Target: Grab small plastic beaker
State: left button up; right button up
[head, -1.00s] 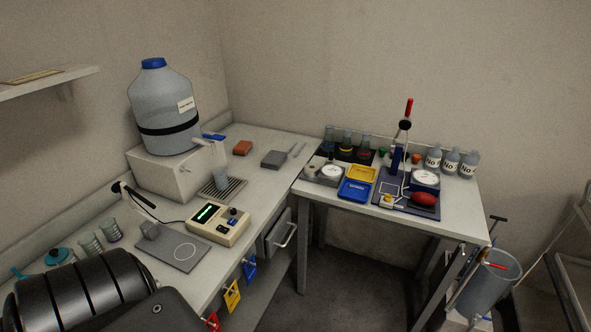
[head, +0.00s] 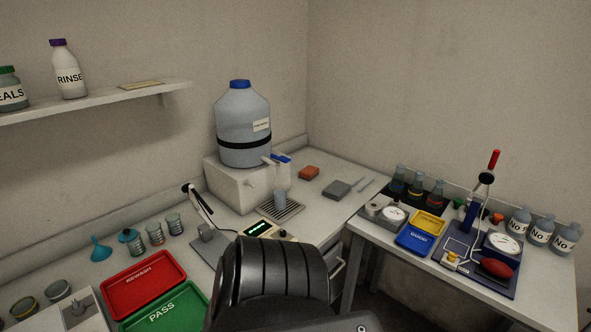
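A small clear beaker (head: 280,199) stands upright on the drip tray (head: 284,211) below the spout of the large water bottle. Several more small beakers (head: 155,234) stand in a row on the left bench, near a teal funnel (head: 100,250). I cannot tell from their look which beaker is plastic. A thick dark part of my own arm fills the bottom middle and hides part of the bench. Neither gripper's fingers show.
A red REWASH tray (head: 143,284) and a green PASS tray (head: 165,312) lie on the front left bench. The large bottle (head: 243,125) stands on a white box (head: 232,184). A second table (head: 455,282) on the right holds bottles, trays and a stand.

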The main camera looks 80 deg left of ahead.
aim_at(280, 200)
jog(key=i, duration=1.25)
jog(key=u, duration=2.4)
